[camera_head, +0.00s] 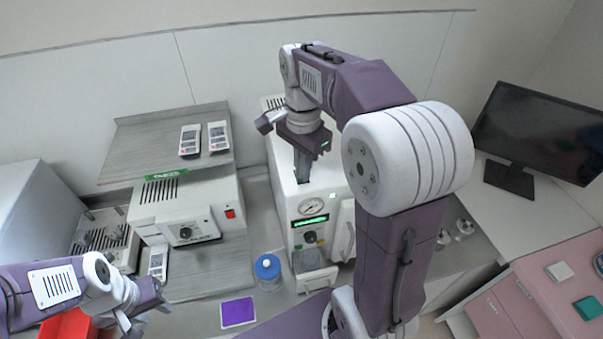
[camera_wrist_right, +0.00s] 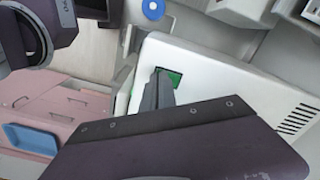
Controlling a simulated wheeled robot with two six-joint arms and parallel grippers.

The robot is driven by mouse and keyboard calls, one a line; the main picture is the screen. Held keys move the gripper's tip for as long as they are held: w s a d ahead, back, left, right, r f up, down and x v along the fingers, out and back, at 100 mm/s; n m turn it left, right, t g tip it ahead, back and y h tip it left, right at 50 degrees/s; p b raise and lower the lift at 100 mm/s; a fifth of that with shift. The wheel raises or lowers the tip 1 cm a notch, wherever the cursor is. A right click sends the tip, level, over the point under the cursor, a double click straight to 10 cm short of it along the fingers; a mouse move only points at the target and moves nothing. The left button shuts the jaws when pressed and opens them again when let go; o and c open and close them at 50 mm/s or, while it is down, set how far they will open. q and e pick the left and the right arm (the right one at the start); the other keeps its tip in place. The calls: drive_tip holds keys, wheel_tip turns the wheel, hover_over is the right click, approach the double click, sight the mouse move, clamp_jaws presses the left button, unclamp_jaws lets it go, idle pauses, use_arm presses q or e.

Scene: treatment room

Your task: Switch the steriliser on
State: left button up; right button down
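The steriliser, a white upright machine (camera_head: 284,199) with a round gauge, a lit green display (camera_head: 310,221) and a knob, stands on the counter in the middle of the head view. My right gripper (camera_head: 302,178) points down over its top with its fingers together and nothing visible between them. In the right wrist view the fingertips (camera_wrist_right: 158,82) are at a green patch (camera_wrist_right: 174,77) on the white housing and partly hide it. I cannot tell whether they touch it. My left gripper (camera_head: 146,312) is low at the left, away from the steriliser, its fingers apart and empty.
A white device (camera_head: 190,215) with a red switch (camera_head: 230,213) stands left under a grey shelf (camera_head: 150,148) holding two handsets. A blue-lidded jar (camera_head: 268,268) and a purple pad (camera_head: 238,312) are in front. A monitor (camera_head: 545,130) stands at the right.

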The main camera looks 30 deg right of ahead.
wheel_tip(320, 180, up, 7)
drive_tip(key=p, duration=0.6)
drive_tip(key=shift+f+p, duration=0.1)
drive_tip(key=shift+p, duration=0.25)
